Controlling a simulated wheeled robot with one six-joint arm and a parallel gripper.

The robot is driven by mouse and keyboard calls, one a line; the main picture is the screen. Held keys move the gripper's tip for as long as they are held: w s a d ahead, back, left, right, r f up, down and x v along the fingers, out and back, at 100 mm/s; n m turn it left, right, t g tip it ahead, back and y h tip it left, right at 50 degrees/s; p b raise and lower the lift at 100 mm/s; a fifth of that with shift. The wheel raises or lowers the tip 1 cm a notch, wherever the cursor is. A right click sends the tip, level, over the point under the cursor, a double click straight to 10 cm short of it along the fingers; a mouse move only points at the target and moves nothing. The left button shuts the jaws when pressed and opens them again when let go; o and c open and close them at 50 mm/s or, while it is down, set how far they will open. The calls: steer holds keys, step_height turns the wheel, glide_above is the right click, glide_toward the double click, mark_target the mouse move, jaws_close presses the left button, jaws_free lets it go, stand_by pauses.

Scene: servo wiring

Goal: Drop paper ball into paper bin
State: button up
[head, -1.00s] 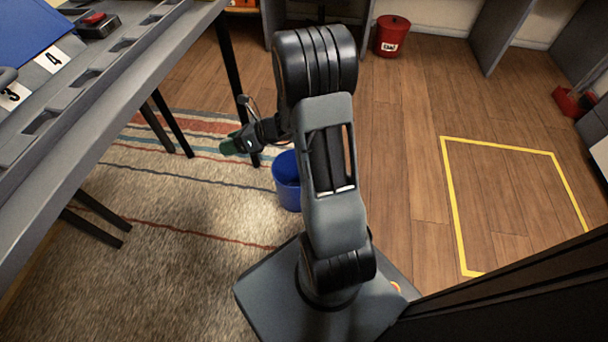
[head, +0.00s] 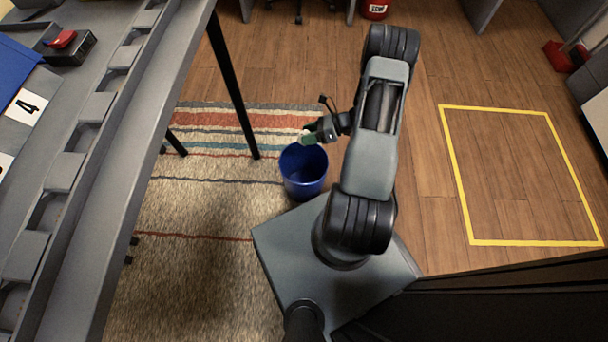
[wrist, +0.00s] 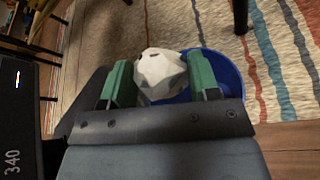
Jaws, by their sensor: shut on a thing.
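My gripper (head: 308,136) is at the upper rim area of the blue bin (head: 304,180) in the head view. In the wrist view its two green fingers (wrist: 160,85) are shut on a crumpled white paper ball (wrist: 161,72). The ball also shows as a small pale patch at the fingertips in the head view (head: 306,139). The blue bin (wrist: 223,80) appears behind and to the right of the ball in the wrist view. The bin stands upright and open at the top; part of its opening is hidden by the ball and a finger.
A grey workbench (head: 150,130) with slots runs along the left, its black leg (head: 233,85) near the bin. A striped rug (head: 190,215) lies under the bin. A red bin (head: 375,8) stands far back. A yellow floor outline (head: 458,180) encloses clear wooden floor.

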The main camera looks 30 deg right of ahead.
steer(key=shift+s+d+f, duration=0.2)
steer(key=shift+s+f, duration=0.25)
steer(key=shift+f, duration=0.05)
steer(key=shift+s+d+f+b, duration=0.1)
steer(key=shift+s+f+b, duration=0.15)
steer(key=shift+f, duration=0.35)
step_height(320, 180, down, 5)
steer(key=b, duration=0.4)
steer(key=shift+f, duration=0.1)
steer(key=o, duration=1)
steer(key=shift+c, duration=0.2)
steer(key=p+v, duration=0.3)
steer(key=v, duration=1)
steer(key=shift+d+p, duration=0.35)
steer(key=shift+d, duration=0.05)
